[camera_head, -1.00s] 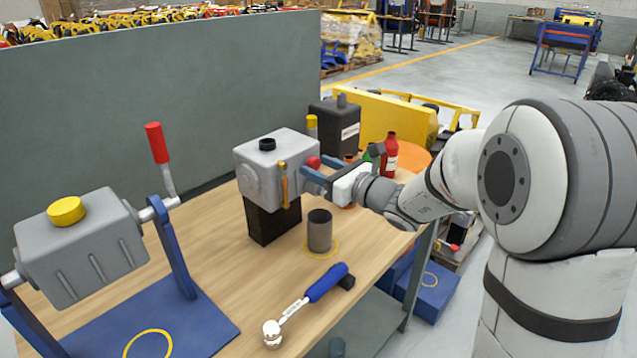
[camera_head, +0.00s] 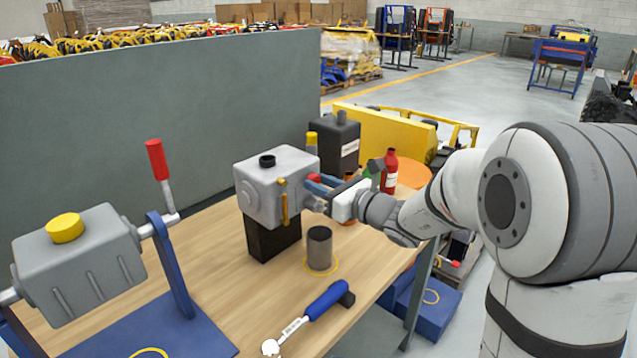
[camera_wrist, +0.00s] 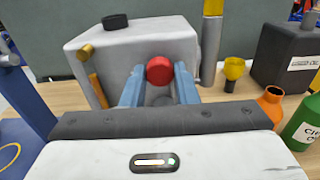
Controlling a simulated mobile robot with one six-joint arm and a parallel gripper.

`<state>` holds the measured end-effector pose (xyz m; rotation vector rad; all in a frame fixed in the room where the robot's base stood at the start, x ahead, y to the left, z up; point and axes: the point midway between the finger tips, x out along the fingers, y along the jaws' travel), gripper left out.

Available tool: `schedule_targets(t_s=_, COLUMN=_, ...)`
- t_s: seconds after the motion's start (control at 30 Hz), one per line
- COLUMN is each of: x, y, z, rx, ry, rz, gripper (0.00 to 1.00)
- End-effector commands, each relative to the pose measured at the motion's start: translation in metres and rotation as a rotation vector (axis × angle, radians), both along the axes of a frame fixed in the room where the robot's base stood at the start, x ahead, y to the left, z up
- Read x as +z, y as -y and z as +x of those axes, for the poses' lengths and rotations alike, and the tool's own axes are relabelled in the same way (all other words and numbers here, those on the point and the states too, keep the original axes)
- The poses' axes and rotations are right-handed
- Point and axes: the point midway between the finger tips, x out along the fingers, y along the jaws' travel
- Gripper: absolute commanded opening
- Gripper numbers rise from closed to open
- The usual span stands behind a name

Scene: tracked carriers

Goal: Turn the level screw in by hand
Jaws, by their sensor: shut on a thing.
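The level screw appears to be the red round head (camera_head: 313,177) on the right side of a grey gear housing (camera_head: 268,198). In the wrist view the red head (camera_wrist: 159,70) sits between the two blue fingers of my gripper (camera_wrist: 159,84), against the housing face (camera_wrist: 132,48). My gripper (camera_head: 320,184) reaches in from the right and is shut on this head. The fingers partly hide the head in the head view, and its thread is out of sight.
A brass-coloured handle (camera_head: 284,203) is beside the screw. A red bottle (camera_head: 389,172) and a black canister (camera_head: 340,142) stand behind my wrist. A second grey housing (camera_head: 75,260) is at left.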

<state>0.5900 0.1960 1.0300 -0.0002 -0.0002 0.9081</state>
Motion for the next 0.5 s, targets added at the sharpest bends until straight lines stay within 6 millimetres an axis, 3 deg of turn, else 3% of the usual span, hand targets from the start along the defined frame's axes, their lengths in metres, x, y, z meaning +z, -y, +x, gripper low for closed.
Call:
schedule_targets(t_s=0.17, x=0.0027, y=-0.0001, z=0.0001, rx=0.0, ry=-0.037, rz=0.027, gripper=0.1)
schedule_targets(t_s=0.5, x=0.0072, y=0.0, z=0.0, rx=-0.001, ry=-0.433, rz=0.332, gripper=0.1)
